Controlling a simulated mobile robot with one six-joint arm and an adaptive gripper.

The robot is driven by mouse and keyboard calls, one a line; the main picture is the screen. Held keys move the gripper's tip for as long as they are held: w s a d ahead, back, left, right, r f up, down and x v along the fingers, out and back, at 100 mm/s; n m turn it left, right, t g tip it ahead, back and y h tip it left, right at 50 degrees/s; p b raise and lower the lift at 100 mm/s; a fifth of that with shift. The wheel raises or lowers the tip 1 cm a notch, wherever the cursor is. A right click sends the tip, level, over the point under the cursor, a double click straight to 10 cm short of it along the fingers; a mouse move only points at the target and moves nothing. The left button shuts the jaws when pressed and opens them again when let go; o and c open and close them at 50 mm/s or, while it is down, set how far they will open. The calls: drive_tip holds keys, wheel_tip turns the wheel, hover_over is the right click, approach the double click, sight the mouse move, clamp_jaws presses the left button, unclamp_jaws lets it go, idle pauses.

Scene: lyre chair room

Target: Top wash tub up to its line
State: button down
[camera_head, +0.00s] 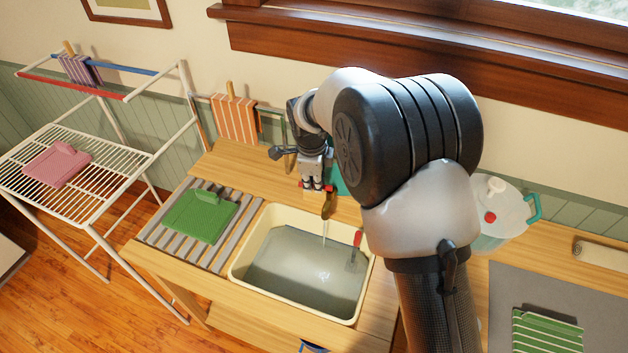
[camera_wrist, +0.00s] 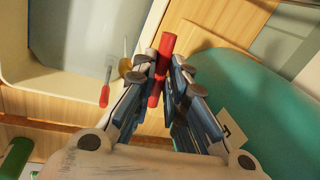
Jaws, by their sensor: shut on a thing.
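The cream wash tub (camera_head: 288,303) sits in the wooden counter with grey water (camera_head: 305,275) in it. A brass tap spout (camera_head: 328,204) points down over its back edge, and a thin pale streak that looks like running water (camera_head: 325,238) falls from it. My gripper (camera_head: 316,186) is shut on a red bar (camera_wrist: 162,62) just above the spout; it looks like the tap's handle. A red-handled thing (camera_head: 357,240) with a thin stem stands at the tub's right side; it also shows in the wrist view (camera_wrist: 105,95). I cannot make out the tub's line.
A teal body (camera_wrist: 230,95) is close beside my gripper. A slatted rack (camera_head: 160,235) with a green cloth (camera_head: 200,215) is left of the tub. A clear jug (camera_head: 507,212) stands right of my arm. A grey mat (camera_head: 500,285) with a striped cloth (camera_head: 547,333) lies farther right. A drying rack (camera_head: 100,205) stands left.

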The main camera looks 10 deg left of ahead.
drive_tip(key=shift+w, duration=0.1)
drive_tip(key=shift+w+m+h, duration=0.3)
drive_tip(key=shift+w+m, duration=0.05)
drive_tip(key=shift+m, duration=0.85)
drive_tip(key=c, duration=1.6)
unclamp_jaws()
wheel_tip(320, 180, up, 12)
drive_tip(key=s, duration=0.2)
drive_tip(key=shift+s+a, duration=0.15)
drive_tip(key=shift+a, duration=0.05)
drive_tip(key=shift+f, duration=0.1)
